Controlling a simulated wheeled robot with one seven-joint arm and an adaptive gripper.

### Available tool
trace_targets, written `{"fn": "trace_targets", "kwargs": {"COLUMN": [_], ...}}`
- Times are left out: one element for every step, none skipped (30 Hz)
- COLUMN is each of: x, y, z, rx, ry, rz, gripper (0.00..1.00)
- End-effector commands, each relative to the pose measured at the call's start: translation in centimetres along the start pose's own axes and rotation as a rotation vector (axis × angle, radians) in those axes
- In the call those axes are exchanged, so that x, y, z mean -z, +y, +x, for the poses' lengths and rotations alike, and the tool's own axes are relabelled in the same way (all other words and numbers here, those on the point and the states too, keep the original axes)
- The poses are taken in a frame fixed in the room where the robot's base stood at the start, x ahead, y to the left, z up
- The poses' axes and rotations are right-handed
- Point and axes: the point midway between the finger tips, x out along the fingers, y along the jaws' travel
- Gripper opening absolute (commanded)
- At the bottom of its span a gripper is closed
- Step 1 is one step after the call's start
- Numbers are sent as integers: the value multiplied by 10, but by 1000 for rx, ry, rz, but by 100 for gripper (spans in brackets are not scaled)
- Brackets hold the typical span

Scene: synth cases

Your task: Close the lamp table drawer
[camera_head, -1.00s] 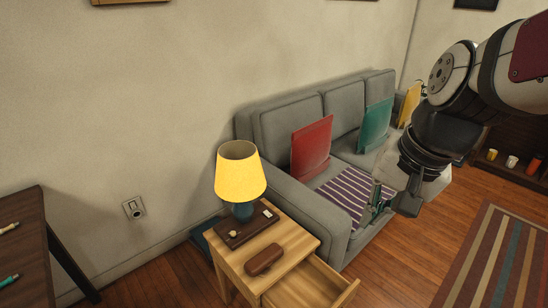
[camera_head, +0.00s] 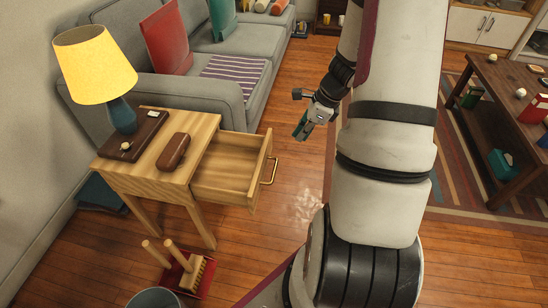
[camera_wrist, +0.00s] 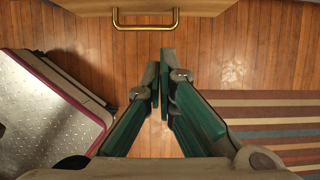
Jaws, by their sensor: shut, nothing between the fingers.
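The wooden lamp table (camera_head: 150,180) stands beside the sofa, with its drawer (camera_head: 230,168) pulled well out to the right. The drawer looks empty where I can see inside. Its brass handle (camera_head: 270,170) is on the front; in the wrist view the handle (camera_wrist: 146,26) shows at the top, on the drawer front. My gripper (camera_head: 301,132) is to the right of the drawer front, apart from it. In the wrist view its green fingers (camera_wrist: 160,72) are together with nothing between them, pointing toward the handle side.
A yellow lamp (camera_head: 95,65), a dark tray (camera_head: 135,140) and a brown case (camera_head: 173,151) are on the table top. A brush and dustpan (camera_head: 192,273) and a bucket (camera_head: 155,300) are on the floor in front. A coffee table (camera_head: 515,100) stands on the striped rug at right.

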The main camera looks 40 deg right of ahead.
Motion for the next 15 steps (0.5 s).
{"fn": "trace_targets", "kwargs": {"x": [2, 2, 2, 2, 2, 2, 2, 2, 2, 2, 2, 2, 2, 2, 2], "y": [0, 0, 0, 0, 0, 0, 0, 0, 0, 0, 0, 0, 0, 0, 0], "z": [4, 6, 10, 13, 16, 23, 28, 34, 42, 48, 54, 62, 68, 74, 82], "rx": [-1, -1, -1, -1, -1, -1, -2, -3, -3, -3, -3, -3, -3, -3, -2], "ry": [-1, -1, -1, -1, -1, -1, -1, -1, -1, -1, -1, -1, -1, -2, -1], "rz": [8, 10, 10, 9, 8, 8, 8, 8, 7, 6, 6, 6, 6, 6, 6], "gripper": [0, 0, 0, 0, 0, 0, 0, 0, 0, 0, 0, 0, 0, 0, 0]}}
